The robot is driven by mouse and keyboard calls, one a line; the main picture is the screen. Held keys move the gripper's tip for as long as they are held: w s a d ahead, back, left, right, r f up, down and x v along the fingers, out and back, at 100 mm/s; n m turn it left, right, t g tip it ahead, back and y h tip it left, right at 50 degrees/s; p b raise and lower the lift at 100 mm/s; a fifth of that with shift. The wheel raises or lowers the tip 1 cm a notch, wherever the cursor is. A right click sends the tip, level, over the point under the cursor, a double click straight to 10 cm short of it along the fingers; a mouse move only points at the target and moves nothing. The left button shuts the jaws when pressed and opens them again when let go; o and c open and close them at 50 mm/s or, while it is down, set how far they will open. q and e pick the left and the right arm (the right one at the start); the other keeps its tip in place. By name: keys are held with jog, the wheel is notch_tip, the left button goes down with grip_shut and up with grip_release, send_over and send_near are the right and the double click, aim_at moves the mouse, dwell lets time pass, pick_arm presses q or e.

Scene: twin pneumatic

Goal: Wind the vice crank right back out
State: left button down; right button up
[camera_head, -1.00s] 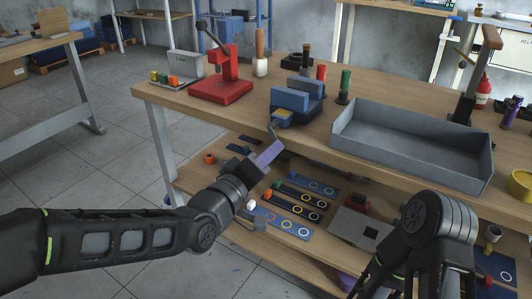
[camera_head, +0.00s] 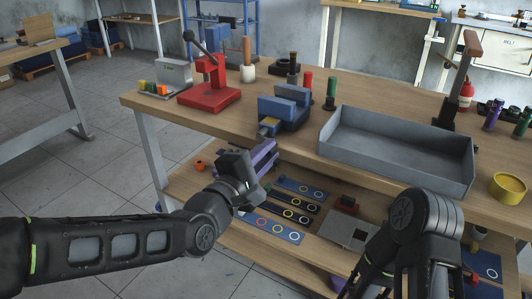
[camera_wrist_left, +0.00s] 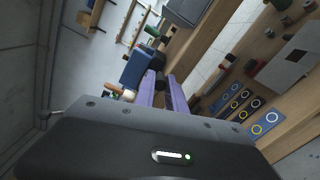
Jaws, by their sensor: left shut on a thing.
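My left gripper (camera_head: 268,150), with purple fingers, is just in front of and below the vice. It is shut on the vice crank, which the fingers and hand mostly hide. In the left wrist view the purple fingers (camera_wrist_left: 165,88) point toward the vice (camera_wrist_left: 140,67), and the crank cannot be made out clearly between them. My right arm hangs at the lower right; its gripper (camera_head: 375,285) is only partly in view, fingertips unclear.
A grey open tray (camera_head: 395,155) stands right of the vice, and a red press (camera_head: 210,90) stands to its left. The lower shelf (camera_head: 235,240) holds ringed blue and black strips (camera_head: 275,225).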

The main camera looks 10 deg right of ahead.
pick_arm(q)
jog(key=shift+r+n, duration=0.2)
jog(key=shift+n, duration=0.3)
jog(key=c, duration=1.4)
grip_release()
jog(key=shift+s, duration=0.1)
jog(key=p+v, duration=0.2)
jog(key=v, duration=0.5)
jog(key=shift+s+a, duration=0.25)
